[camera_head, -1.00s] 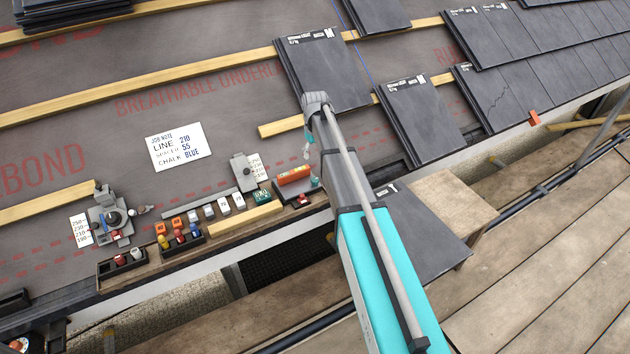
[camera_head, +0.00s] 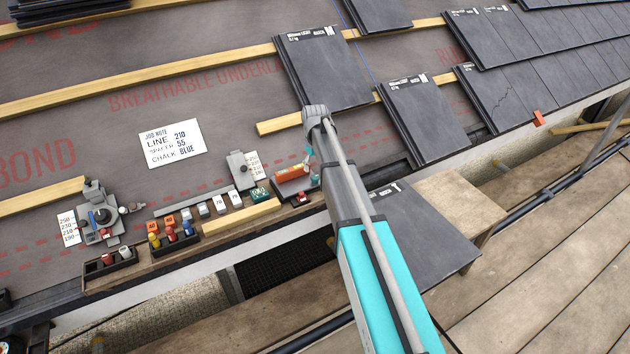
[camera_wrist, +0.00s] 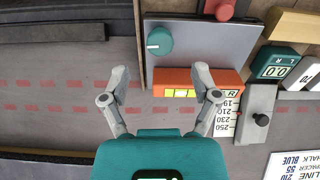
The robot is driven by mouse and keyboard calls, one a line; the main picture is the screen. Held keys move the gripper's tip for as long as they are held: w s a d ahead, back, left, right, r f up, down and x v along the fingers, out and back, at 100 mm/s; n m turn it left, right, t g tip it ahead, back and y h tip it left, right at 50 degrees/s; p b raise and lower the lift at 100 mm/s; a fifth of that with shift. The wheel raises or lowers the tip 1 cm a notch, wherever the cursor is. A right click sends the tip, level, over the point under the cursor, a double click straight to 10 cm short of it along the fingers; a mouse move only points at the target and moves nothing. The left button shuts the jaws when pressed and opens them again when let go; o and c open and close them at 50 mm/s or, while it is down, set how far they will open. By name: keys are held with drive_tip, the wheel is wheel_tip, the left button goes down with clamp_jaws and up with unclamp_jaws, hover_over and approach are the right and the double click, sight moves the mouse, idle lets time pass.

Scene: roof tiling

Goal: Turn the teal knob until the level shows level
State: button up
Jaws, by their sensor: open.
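The round teal knob (camera_wrist: 159,41) sits on a grey plate (camera_wrist: 205,48) in the wrist view, with a pale mark on its face toward the lower left. The orange level (camera_wrist: 222,78) lies at the plate's near edge; its yellow-green vial (camera_wrist: 181,93) shows, but I cannot tell the bubble's place. My gripper (camera_wrist: 161,75) is open and empty, its fingers spread on either side below the knob and apart from it. The right finger overlaps the level. In the head view the orange level (camera_head: 291,174) lies just below my arm's end; the knob is not clear there.
A grey slider block (camera_wrist: 258,115) with a scale is at right. Colored pegs, a job note (camera_head: 172,143) and slates (camera_head: 325,68) lie around. Bare underlay is at left.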

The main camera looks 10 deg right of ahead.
sight(315, 177)
drive_tip(key=shift+f+b, duration=2.25)
drive_tip(key=shift+f, duration=0.25)
clamp_jaws()
